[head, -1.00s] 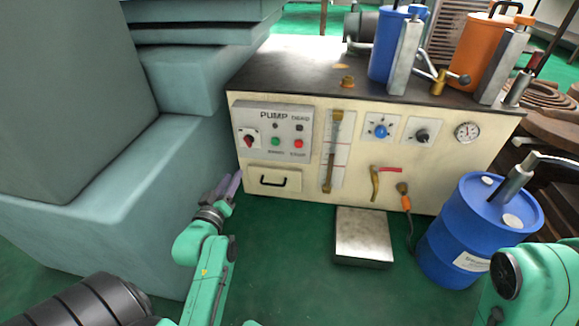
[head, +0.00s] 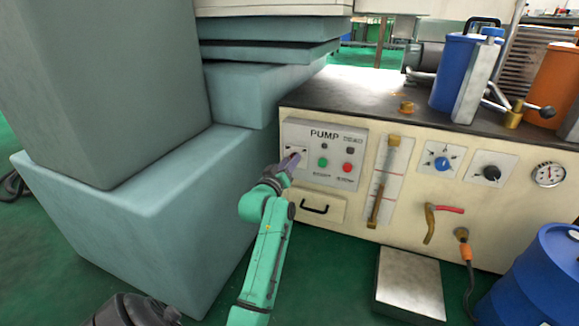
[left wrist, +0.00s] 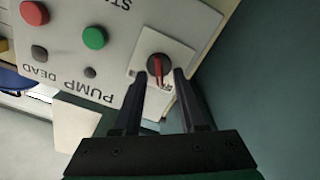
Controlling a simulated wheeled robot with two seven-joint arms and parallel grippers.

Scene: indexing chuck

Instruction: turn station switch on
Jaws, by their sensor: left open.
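The rotary switch (left wrist: 156,64) is a round black knob with a red pointer on a white plate, at the left end of the grey PUMP panel (head: 340,139). In the head view my left gripper (head: 290,160) is at the switch's place and mostly hides it. In the left wrist view my left gripper (left wrist: 158,76) is open, its two dark fingers pointing at the knob with one on each side of the pointer. Whether the fingers touch the knob cannot be told. My right gripper is out of view.
The panel also has a green button (head: 323,162) and a red button (head: 347,168), with a drawer handle (head: 314,208) below. A large teal block (head: 135,205) stands close on the left. A metal box (head: 410,284) sits on the green floor.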

